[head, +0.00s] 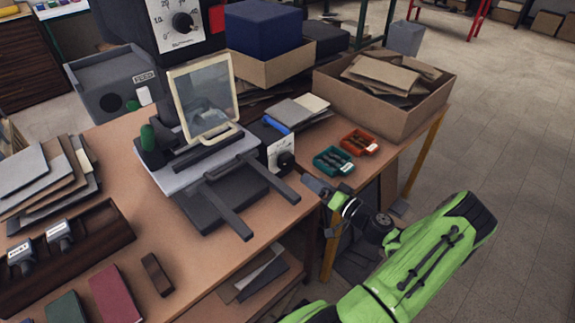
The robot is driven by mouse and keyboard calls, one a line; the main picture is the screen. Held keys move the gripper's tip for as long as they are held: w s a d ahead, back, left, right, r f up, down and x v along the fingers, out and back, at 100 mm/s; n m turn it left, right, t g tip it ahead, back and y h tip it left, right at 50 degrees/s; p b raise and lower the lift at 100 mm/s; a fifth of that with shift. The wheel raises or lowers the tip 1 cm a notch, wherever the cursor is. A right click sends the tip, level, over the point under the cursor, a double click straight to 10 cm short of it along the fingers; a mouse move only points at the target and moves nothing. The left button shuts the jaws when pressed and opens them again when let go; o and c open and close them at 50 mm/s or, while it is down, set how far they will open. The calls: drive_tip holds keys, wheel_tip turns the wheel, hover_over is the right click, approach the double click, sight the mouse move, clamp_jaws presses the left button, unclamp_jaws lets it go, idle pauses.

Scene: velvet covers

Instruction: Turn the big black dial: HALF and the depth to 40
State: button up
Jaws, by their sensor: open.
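A black dial (182,23) with a white pointer mark sits on a white scale plate with numbers around it, on a dark machine at the top left. Its exact setting is too small to read. Another black knob (286,161) is on the white face of a small dark box (257,135) at the right side of the press-like device; its markings are unreadable. My gripper (316,186) is open, at the table's right edge, to the right of and below that knob and apart from it. The fingertips are small and partly unclear.
The device (208,165) has a clear framed guard (203,103) and two dark rails (228,210) reaching toward the front edge. Teal (333,160) and orange (360,142) trays stand right of the knob, before a cardboard box (400,113). The floor at right is clear.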

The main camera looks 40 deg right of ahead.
sight(289, 164)
drive_tip(key=w+b, duration=0.1)
drive_tip(key=w, duration=1)
drive_tip(key=shift+w+a+b, duration=0.1)
drive_tip(key=shift+a+b, duration=0.05)
drive_tip(key=shift+b, duration=0.15)
drive_tip(key=c, duration=1.1)
